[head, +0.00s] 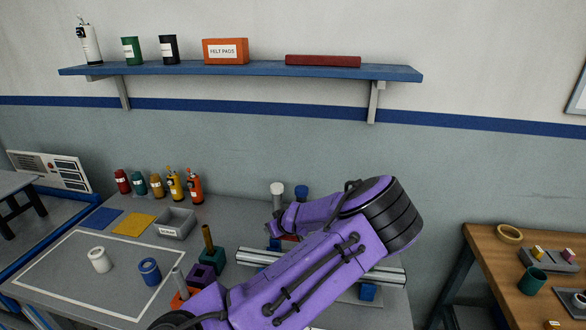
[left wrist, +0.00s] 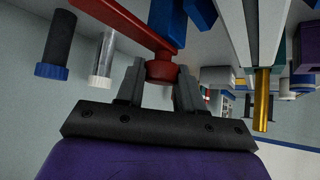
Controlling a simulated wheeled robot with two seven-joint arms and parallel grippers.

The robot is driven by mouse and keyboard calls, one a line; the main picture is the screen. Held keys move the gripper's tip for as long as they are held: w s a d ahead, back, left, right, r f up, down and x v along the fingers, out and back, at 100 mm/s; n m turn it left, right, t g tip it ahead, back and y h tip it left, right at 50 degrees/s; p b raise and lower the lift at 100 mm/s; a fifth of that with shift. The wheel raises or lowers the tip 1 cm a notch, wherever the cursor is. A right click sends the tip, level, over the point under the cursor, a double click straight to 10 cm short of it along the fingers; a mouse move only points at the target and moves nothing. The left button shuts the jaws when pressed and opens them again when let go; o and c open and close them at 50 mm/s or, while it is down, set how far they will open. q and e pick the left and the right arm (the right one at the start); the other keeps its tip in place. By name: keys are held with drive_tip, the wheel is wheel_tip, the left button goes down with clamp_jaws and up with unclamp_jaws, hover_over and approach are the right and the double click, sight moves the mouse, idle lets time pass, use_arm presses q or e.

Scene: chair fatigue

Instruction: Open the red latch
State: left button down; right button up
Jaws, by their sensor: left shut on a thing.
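The red latch (left wrist: 135,25) shows in the left wrist view as a flat red arm ending in a round red knob (left wrist: 162,70). My left gripper (left wrist: 160,82) has one finger on each side of this knob and is shut on it. In the head view my purple left arm bends over the fixture, and the left gripper (head: 276,228) is small and partly hidden by the wrist. A little red (head: 290,238) shows beside it. A blue block (left wrist: 166,12) sits beside the latch. My right gripper is not in view.
Silver rails (head: 255,257) run under my arm. White-capped and blue-capped posts stand behind the gripper. Several coloured bottles, a grey bin (head: 176,224) and coloured blocks with pegs stand to the left. A blue shelf (head: 240,70) hangs above. A wooden table (head: 480,255) is at right.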

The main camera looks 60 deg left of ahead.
use_arm(q)
drive_tip(key=shift+w+a+r, duration=0.1)
drive_tip(key=shift+a+r, duration=0.1)
idle(0.3)
drive_tip(key=c, duration=1)
unclamp_jaws()
drive_tip(key=o, duration=0.3)
drive_tip(key=shift+a+f, duration=0.1)
drive_tip(key=shift+f, duration=0.15)
drive_tip(key=p+v, duration=0.8)
drive_tip(key=v, duration=0.2)
drive_tip(key=shift+d+r, duration=0.2)
